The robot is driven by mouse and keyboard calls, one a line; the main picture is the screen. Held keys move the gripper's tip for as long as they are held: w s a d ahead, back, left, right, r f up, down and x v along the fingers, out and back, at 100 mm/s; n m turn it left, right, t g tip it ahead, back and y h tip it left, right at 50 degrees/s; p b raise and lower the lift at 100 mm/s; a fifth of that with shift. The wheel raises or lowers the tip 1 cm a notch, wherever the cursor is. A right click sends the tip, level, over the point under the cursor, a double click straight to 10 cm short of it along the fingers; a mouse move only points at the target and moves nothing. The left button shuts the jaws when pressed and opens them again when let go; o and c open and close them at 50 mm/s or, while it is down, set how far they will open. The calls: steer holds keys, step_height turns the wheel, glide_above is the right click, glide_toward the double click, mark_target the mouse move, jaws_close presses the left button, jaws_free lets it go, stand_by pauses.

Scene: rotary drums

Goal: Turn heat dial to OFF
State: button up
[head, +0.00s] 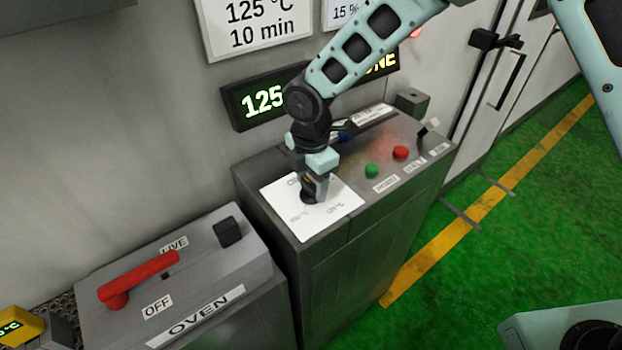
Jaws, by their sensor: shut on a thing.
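The heat dial (308,197) is a small dark knob on a white label plate (335,221) on top of the grey control cabinet. The plate has temperature markings near its lower edge, one reading about 125 °C; its upper text is partly covered by my gripper. My gripper (312,192) points down over the plate and is shut on the dial. The fingers hide most of the dial, so I cannot tell which mark it points to.
Green (372,170) and red (400,152) buttons and a dark lever switch (426,130) sit right of the plate. The oven box (215,265) with a red handle (135,280) is at lower left. A lit display (262,100) hangs behind.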

mark_target(311, 184)
stand_by(0.4)
steer(key=o, duration=1)
steer(key=shift+r, duration=0.15)
step_height(311, 184, up, 17)
steer(key=b, duration=0.3)
steer(key=shift+r+b, duration=0.1)
steer(key=shift+b, duration=0.2)
steer(key=s+d+f+m+b, duration=0.1)
steer(key=s+d+m, duration=0.3)
steer(key=s, duration=0.4)
steer(key=s+d+f+m+b, duration=0.1)
steer(key=s+d+f+m, duration=0.3)
steer(key=s+m, duration=0.3)
steer(key=s+d+f+m+b, duration=0.1)
steer(key=s+d+f+m, duration=0.2)
steer(key=s+m, duration=0.3)
steer(key=shift+s+d+f+y, duration=0.15)
steer(key=shift+s+d, duration=0.1)
steer(key=shift+s, duration=0.6)
steer(key=shift+s+d+y, duration=0.15)
steer(key=shift+s+d, duration=0.05)
steer(key=shift+s, duration=0.65)
